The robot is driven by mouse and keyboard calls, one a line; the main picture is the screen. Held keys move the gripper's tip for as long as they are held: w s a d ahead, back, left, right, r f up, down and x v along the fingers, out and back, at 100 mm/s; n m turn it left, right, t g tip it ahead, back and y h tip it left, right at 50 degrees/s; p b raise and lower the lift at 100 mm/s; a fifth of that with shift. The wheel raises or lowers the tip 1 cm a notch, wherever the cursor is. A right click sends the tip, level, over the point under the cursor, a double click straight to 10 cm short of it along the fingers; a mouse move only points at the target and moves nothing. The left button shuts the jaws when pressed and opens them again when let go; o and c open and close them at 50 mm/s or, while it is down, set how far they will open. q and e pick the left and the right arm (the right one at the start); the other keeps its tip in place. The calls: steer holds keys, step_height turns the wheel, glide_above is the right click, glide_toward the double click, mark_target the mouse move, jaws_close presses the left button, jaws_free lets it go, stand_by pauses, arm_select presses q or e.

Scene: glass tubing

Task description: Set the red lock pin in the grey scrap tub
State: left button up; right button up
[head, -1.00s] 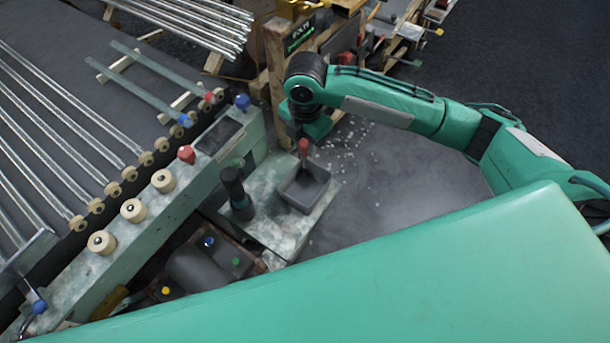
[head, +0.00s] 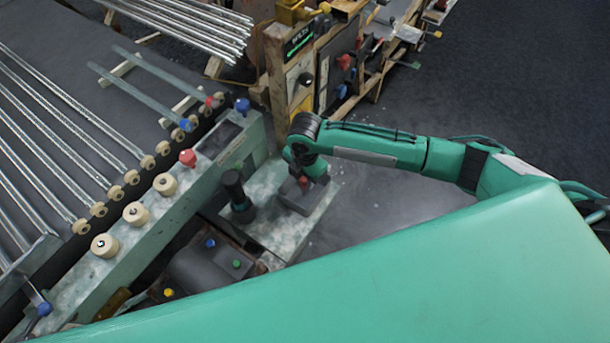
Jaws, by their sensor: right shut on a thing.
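The grey scrap tub (head: 292,201) stands on the pale speckled ledge near the middle of the head view. My right gripper (head: 305,179) is low over the tub, pointing down, and is shut on the red lock pin (head: 306,183). The visible part of the pin shows as a small red spot at the tub's opening. My wrist and gripper hide much of the tub's far side and inside. I cannot tell whether the pin touches the tub floor. My left gripper is not in view.
A dark upright handle (head: 236,190) stands close left of the tub. A wooden rack (head: 290,85) with switches stands behind it. A roller bench with glass tubes (head: 75,125) fills the left. Open floor (head: 390,200) lies right of the tub.

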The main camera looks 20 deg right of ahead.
steer(key=o, duration=1)
steer(key=shift+f, duration=0.1)
steer(key=shift+c, duration=0.2)
step_height(320, 180, up, 12)
steer(key=b, duration=0.1)
steer(key=shift+b, duration=0.35)
